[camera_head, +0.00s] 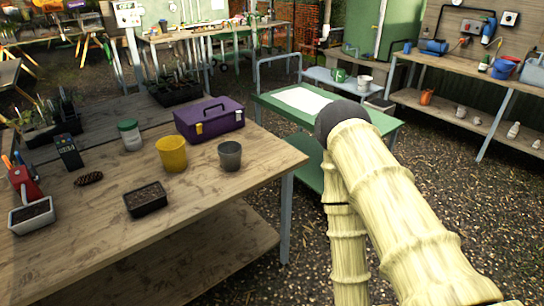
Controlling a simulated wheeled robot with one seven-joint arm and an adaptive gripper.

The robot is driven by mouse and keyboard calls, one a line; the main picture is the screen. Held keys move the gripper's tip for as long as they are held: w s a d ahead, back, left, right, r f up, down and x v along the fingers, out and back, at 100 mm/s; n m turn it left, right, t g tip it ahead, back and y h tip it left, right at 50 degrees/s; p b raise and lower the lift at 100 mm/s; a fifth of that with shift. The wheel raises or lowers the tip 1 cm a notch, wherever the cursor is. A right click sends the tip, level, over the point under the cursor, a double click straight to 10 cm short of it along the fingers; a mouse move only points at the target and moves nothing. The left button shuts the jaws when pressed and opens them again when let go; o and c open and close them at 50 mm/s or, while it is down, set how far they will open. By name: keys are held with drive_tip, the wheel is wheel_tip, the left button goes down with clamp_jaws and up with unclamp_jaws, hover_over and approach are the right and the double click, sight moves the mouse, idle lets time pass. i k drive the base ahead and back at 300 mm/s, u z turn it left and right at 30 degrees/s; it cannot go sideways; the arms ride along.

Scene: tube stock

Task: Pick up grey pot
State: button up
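The grey pot (230,156) stands upright on the wooden table (225,190), close to the table's right corner. It looks like a small, dark grey, open-topped cup. It stands apart from the yellow pot (172,154) to its left and in front of the purple toolbox (209,120). My arm rises at the right of the view, well to the right of the grey pot and off the table. My gripper does not show in this view.
A black tray of soil (146,199) lies in front of the yellow pot. A green-lidded jar (130,135), a pine cone (89,178) and a dark remote-like device (68,151) stand further left. A green cart (373,140) is behind my arm. Bare tabletop lies in front of the grey pot.

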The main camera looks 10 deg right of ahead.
sight(231, 157)
drive_tip(key=k, duration=0.5)
drive_tip(key=z, duration=1.45)
drive_tip(key=i, duration=1.1)
drive_tip(key=u, duration=2.35)
